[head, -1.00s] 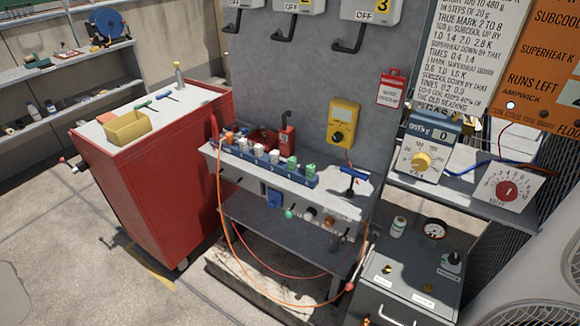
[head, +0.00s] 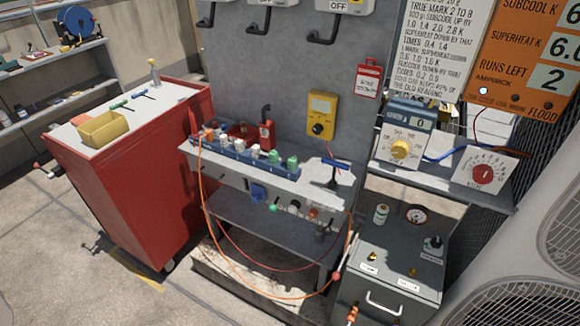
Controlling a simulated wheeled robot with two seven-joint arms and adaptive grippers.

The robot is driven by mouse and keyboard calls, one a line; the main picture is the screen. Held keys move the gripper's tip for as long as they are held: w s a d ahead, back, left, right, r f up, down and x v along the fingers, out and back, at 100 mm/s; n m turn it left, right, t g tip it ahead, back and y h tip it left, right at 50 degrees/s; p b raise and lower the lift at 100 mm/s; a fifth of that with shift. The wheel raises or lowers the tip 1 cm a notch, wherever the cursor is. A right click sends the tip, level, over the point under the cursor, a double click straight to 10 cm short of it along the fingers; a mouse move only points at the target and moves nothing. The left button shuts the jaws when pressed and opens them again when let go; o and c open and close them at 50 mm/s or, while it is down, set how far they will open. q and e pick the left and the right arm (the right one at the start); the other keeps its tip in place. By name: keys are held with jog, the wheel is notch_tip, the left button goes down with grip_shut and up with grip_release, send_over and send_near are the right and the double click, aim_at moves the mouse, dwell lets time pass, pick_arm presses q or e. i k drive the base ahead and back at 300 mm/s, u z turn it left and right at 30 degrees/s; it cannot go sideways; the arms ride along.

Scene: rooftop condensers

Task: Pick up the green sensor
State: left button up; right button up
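A blue rack (head: 240,158) on the grey bench holds a row of small capped pieces, orange at its left end, white in the middle and green at its right end. Two green pieces stand there, one at the right end (head: 292,163) and one just left of it (head: 278,160). A round green knob-like piece (head: 273,207) also shows on the bench front below. I cannot tell which green piece is the sensor. Neither of my grippers is in view.
A red cabinet (head: 130,190) with a yellow bin (head: 103,129) stands left. A yellow meter (head: 321,115) hangs behind the bench. An orange hose (head: 208,235) loops in front. A grey box (head: 390,280) stands lower right.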

aim_at(292, 161)
jog(key=z, duration=0.1)
jog(key=k, duration=0.45)
jog(key=u, duration=0.55)
jog(key=i, duration=0.9)
jog(key=z, duration=0.05)
